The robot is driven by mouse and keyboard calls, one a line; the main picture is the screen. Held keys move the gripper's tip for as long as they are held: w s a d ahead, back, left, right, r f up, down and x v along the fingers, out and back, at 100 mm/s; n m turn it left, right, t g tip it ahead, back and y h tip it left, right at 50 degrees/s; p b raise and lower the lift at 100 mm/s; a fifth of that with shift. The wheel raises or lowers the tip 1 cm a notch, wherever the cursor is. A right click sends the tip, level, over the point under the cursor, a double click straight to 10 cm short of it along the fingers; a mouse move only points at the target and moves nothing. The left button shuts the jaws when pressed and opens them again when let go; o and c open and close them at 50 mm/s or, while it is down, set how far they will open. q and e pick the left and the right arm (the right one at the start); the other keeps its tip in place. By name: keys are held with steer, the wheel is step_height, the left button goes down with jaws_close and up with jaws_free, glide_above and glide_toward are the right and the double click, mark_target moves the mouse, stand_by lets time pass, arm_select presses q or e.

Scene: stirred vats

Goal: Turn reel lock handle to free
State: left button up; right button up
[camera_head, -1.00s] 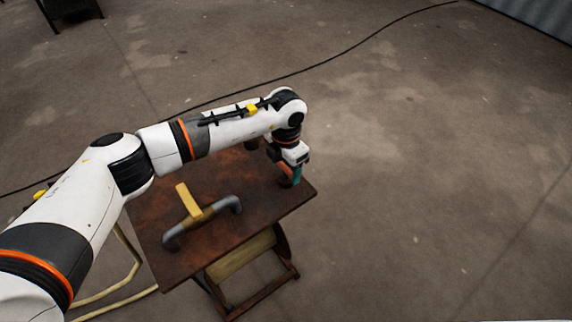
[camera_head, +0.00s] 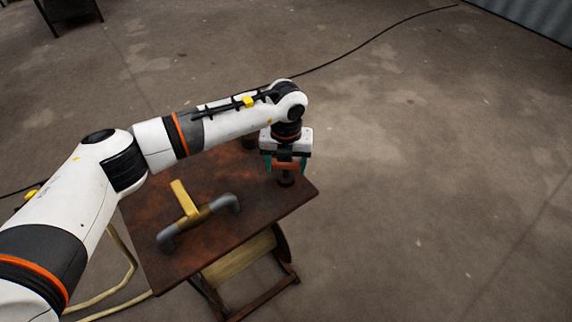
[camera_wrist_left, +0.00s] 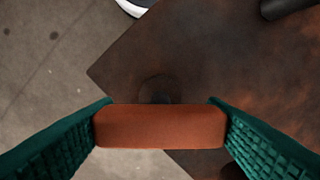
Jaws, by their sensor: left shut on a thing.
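The reel lock handle appears as an orange-red bar (camera_wrist_left: 160,126) across the lower middle of the left wrist view. It also shows in the head view (camera_head: 286,166), on a dark round post (camera_head: 286,181) near the right corner of the rusty table. My left gripper (camera_head: 285,164) points down over that corner. Its green fingers (camera_wrist_left: 160,127) press on the two ends of the bar, so it is shut on the handle. A round dark base (camera_wrist_left: 158,88) shows behind the bar in the left wrist view. My right gripper is not in view.
The rusty brown table top (camera_head: 255,220) carries a grey pipe with bent ends (camera_head: 231,203) and a yellow lever (camera_head: 184,197). A black cable (camera_head: 375,37) crosses the floor behind. The floor to the right is clear.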

arm_select(q)
steer(key=n, duration=0.4)
steer(key=shift+n+b, duration=0.3)
steer(key=shift+b, duration=0.1)
steer(key=shift+n, duration=1.7)
steer(key=o, duration=1)
steer(key=shift+r, duration=0.15)
step_height(320, 180, up, 12)
steer(key=shift+f+b, duration=0.1)
steer(key=shift+b, duration=1.05)
